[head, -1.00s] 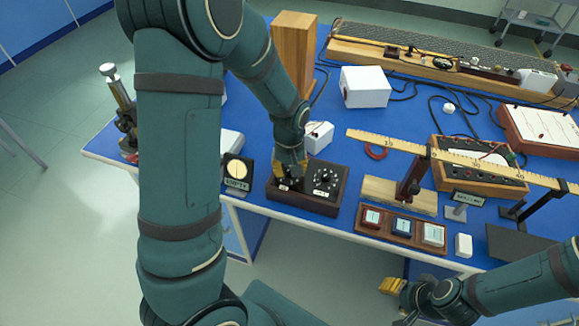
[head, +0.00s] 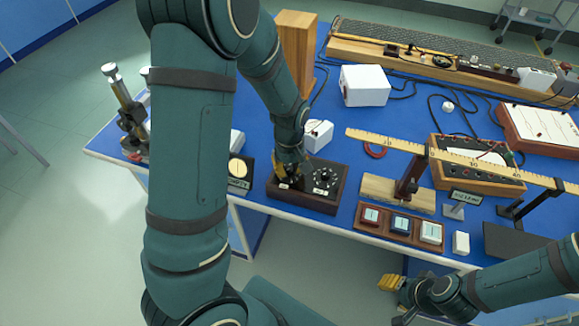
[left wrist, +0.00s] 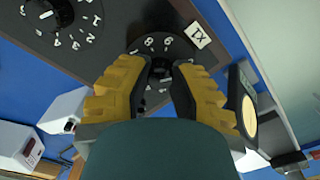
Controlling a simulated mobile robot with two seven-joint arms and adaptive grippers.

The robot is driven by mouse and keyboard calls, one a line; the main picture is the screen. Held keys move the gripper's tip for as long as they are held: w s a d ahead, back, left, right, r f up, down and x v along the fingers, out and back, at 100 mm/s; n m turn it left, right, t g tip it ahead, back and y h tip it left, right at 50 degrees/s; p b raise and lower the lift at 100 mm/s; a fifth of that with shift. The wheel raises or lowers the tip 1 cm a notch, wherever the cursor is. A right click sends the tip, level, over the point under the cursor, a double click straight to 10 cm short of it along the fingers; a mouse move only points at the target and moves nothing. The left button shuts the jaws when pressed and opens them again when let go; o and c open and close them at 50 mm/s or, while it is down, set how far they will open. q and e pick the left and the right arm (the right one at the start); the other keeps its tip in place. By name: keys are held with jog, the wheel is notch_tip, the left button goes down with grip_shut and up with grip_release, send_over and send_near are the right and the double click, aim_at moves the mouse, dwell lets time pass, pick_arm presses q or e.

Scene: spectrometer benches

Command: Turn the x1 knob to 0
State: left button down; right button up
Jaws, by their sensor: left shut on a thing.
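A dark brown box (head: 322,203) stands near the bench's front edge with two black dials on top. The x1 dial is the left one in the head view, largely hidden there by my left gripper (head: 287,172). In the left wrist view, my left gripper (left wrist: 160,70) has its yellow fingers on either side of the small black x1 knob (left wrist: 160,64), closed on it. White digits ring this knob, and the x1 label (left wrist: 197,36) lies beside it. The knob's pointer setting is unclear. My right gripper (head: 391,284) is low at the right, clear of the bench; its jaws are unclear.
The second dial (head: 325,178) sits close to the right of my left gripper. A small meter (head: 239,170) stands left of the box. A wooden post (head: 297,50) and a white box (head: 318,134) are behind. A ruler (head: 455,158) juts in from the right.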

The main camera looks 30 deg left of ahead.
aim_at(289, 168)
pick_arm(q)
jog(key=c, duration=0.7)
grip_release()
jog(key=shift+c, duration=0.2)
notch_tip(289, 168, up, 12)
